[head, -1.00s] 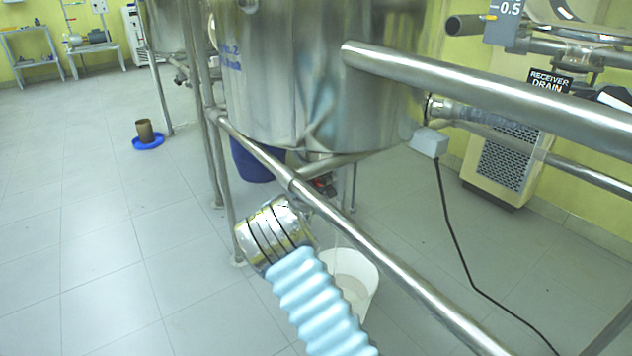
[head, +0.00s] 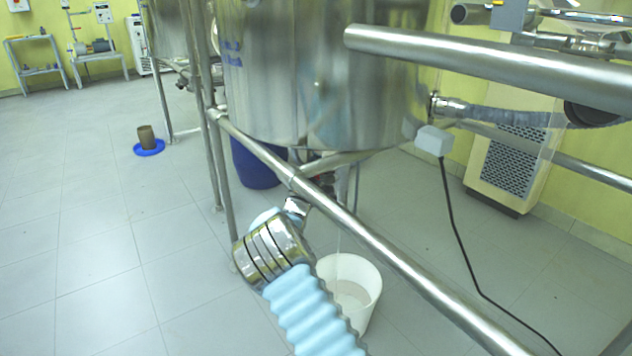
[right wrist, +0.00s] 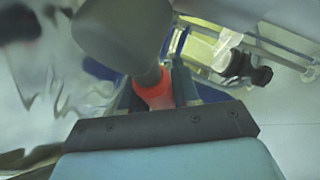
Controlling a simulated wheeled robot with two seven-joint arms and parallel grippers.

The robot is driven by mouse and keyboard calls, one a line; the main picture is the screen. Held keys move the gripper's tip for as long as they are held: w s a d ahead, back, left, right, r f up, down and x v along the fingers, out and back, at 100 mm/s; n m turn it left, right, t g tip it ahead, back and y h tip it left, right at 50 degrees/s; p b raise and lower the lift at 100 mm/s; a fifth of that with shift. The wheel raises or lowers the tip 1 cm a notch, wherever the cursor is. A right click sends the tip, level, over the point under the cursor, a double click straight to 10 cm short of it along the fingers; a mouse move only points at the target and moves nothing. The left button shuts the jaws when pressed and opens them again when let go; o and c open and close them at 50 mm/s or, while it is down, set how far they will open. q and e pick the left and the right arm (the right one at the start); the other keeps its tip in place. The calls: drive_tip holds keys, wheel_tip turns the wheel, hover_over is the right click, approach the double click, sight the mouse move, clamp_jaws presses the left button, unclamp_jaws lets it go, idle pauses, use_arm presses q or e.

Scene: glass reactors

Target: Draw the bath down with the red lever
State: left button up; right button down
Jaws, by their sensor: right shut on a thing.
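The steel bath vessel (head: 310,80) fills the upper middle of the head view. My right arm reaches under it, and its wrist hides the gripper and the lever there. In the right wrist view the red lever (right wrist: 155,92) stands between the fingers of my right gripper (right wrist: 158,98), which is shut on it. A thin pale stream seems to fall from below the vessel toward a white bucket (head: 368,275), which has pale liquid inside. My left gripper is not in view.
A steel frame rail (head: 400,262) crosses diagonally beside my right arm, and a thicker rail (head: 480,58) runs above. A blue container (head: 256,165) stands under the vessel. A black cable (head: 462,250) trails on the right.

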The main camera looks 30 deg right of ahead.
drive_tip(key=shift+r+m+h+b, duration=0.8)
drive_tip(key=shift+r+m+h, duration=0.1)
drive_tip(key=shift+m, duration=0.6)
drive_tip(key=c, duration=0.9)
unclamp_jaws()
drive_tip(key=v, duration=1.3)
drive_tip(key=shift+s+a, duration=0.15)
drive_tip(key=shift+a, duration=0.2)
drive_tip(key=shift+f, duration=0.1)
